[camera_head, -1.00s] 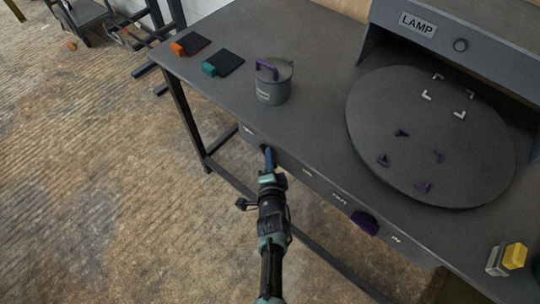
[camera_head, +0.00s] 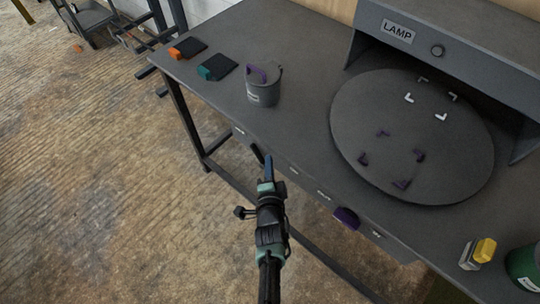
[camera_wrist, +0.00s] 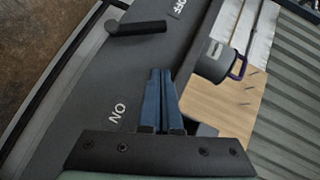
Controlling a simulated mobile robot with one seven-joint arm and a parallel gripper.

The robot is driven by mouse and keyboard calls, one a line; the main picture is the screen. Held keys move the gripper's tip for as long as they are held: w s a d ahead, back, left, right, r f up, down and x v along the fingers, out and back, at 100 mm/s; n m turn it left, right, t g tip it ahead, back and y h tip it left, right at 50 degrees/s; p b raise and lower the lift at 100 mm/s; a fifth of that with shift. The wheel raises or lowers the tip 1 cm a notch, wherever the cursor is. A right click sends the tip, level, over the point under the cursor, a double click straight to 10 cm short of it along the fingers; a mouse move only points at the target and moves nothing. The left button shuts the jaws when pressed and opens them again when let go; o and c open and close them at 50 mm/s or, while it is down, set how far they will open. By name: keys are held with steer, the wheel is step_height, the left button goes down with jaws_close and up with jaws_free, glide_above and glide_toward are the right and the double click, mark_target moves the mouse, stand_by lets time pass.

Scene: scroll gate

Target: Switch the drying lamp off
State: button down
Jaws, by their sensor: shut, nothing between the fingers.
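The lamp hood (camera_head: 460,65) stands at the back right with a LAMP label and a small dark round fitting (camera_head: 438,50) that looks unlit. A black lever (camera_head: 257,152) sticks out at the bench's front face; it also shows in the wrist view (camera_wrist: 137,28). There the OFF label (camera_wrist: 177,8) is near the lever's free end, and the ON label (camera_wrist: 117,110) is farther off. I cannot tell the lever's setting for sure. My gripper (camera_head: 268,158) is shut and empty, just right of the lever. In the wrist view its blue fingers (camera_wrist: 160,72) are apart from the lever.
A grey turntable (camera_head: 355,110) with white and purple corner marks lies before the hood. A purple knob (camera_head: 346,218) sits on the front face. A lidded grey pot (camera_head: 263,92), teal (camera_head: 213,70) and orange (camera_head: 187,49) blocks, and a yellow-topped item (camera_head: 478,253) stand on the bench.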

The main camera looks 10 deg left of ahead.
steer(key=r+p+v, duration=0.1)
steer(key=p+v, duration=0.2)
steer(key=v, duration=0.3)
steer(key=shift+s+a, duration=0.3)
steer(key=shift+a, duration=0.3)
steer(key=w+d+r+n+t, duration=0.1)
steer(key=w+r, duration=0.3)
steer(key=r, duration=0.4)
steer(key=w+d+r+n+t+h, duration=0.1)
steer(key=w+r+t, duration=0.15)
steer(key=r, duration=0.45)
steer(key=w+r+n, duration=0.1)
steer(key=w+r, duration=0.3)
steer(key=r, duration=0.4)
step_height(320, 180, up, 19)
steer(key=d+n+t+h, duration=0.2)
steer(key=n+t, duration=0.1)
steer(key=s+r+n+t, duration=0.1)
steer(key=s+r+t, duration=0.15)
steer(key=r, duration=0.65)
steer(key=s+r+n+t, duration=0.1)
steer(key=s+r+n, duration=0.15)
steer(key=r, duration=0.65)
steer(key=s+r+n+t+y, duration=0.1)
steer(key=s+r+n, duration=0.3)
steer(key=s+r, duration=0.9)
steer(key=shift+s+r+t, duration=0.25)
steer(key=shift+s+t, duration=0.2)
steer(key=shift+t, duration=0.45)
